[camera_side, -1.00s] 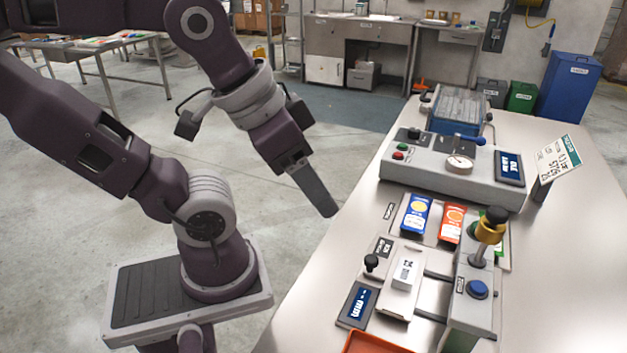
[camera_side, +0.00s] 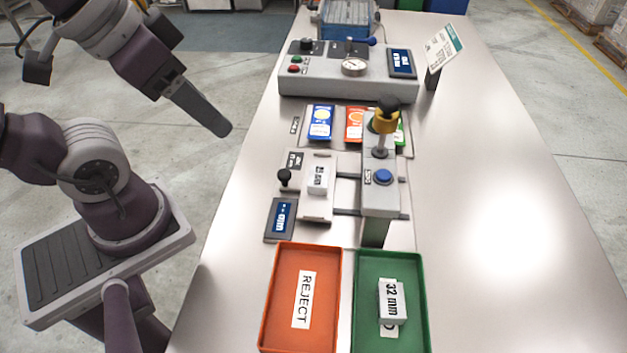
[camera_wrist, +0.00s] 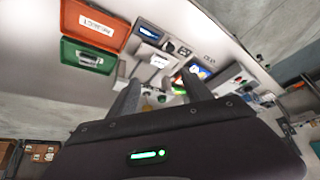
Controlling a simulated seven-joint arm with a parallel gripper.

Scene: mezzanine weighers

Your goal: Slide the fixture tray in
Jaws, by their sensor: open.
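The fixture tray (camera_side: 318,212) is a pale plate bearing a white labelled block (camera_side: 317,179). A black knob (camera_side: 285,176) stands at its left. The tray sits left of the grey gauge station (camera_side: 380,200), with rails showing between them. The station has a blue button and a yellow-and-black plunger top. My gripper (camera_side: 218,128) is in the air to the left of the tray, beyond the bench's left edge in the picture, and touches nothing. In the wrist view my gripper (camera_wrist: 162,92) has its fingers apart with nothing held. The white block also shows there (camera_wrist: 158,61).
An orange REJECT bin (camera_side: 300,250) and a green bin (camera_side: 420,270) holding a 32 mm block (camera_side: 392,300) stand nearest. A small display (camera_side: 281,219) is beside the tray. Coloured cards and a grey control box (camera_side: 340,85) lie behind. The bench's right side is clear.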

